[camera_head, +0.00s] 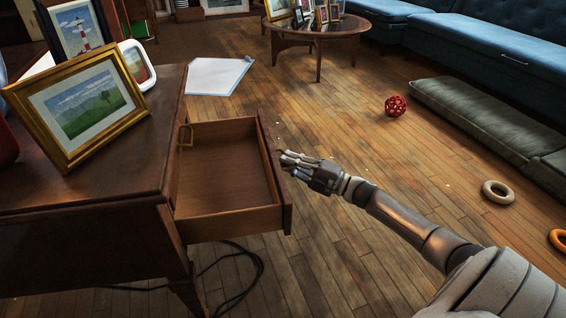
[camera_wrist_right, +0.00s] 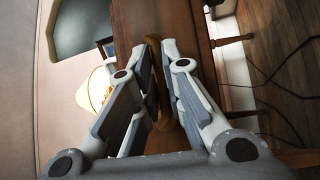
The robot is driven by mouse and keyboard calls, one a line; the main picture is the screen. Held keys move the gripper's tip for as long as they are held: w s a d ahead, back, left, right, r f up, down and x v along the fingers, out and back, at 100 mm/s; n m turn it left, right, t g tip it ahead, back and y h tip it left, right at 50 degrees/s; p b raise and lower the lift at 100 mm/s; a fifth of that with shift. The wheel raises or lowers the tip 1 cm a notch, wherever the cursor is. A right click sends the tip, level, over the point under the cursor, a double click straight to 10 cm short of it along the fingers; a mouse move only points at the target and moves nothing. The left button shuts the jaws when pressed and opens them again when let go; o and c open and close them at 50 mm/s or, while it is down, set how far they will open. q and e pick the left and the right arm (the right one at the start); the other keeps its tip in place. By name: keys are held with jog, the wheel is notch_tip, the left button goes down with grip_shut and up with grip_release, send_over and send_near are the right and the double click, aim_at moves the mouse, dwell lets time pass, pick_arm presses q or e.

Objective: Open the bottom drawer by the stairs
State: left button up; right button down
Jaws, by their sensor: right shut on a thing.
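An open wooden drawer (camera_head: 225,180) sticks out to the right from a dark wooden desk (camera_head: 100,185) in the head view. The part of its inside that shows is empty. My right gripper (camera_head: 287,160) is at the outer face of the drawer front (camera_head: 275,178). In the right wrist view its fingers are closed around a brownish drawer handle (camera_wrist_right: 163,118), partly hidden between them. My left gripper is not in view. No stairs can be made out.
A gold-framed landscape picture (camera_head: 80,110) and other frames stand on the desk. Black cables (camera_head: 245,275) lie on the floor below. A red openwork ball (camera_head: 395,106), a beige ring (camera_head: 497,192) and an orange ring (camera_head: 559,239) lie on the right. The middle floor is clear.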

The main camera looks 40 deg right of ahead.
jog(key=shift+f, duration=0.1)
jog(key=c, duration=1.5)
grip_release()
jog(key=shift+c, duration=0.2)
jog(key=shift+s, duration=0.1)
jog(key=v, duration=1.2)
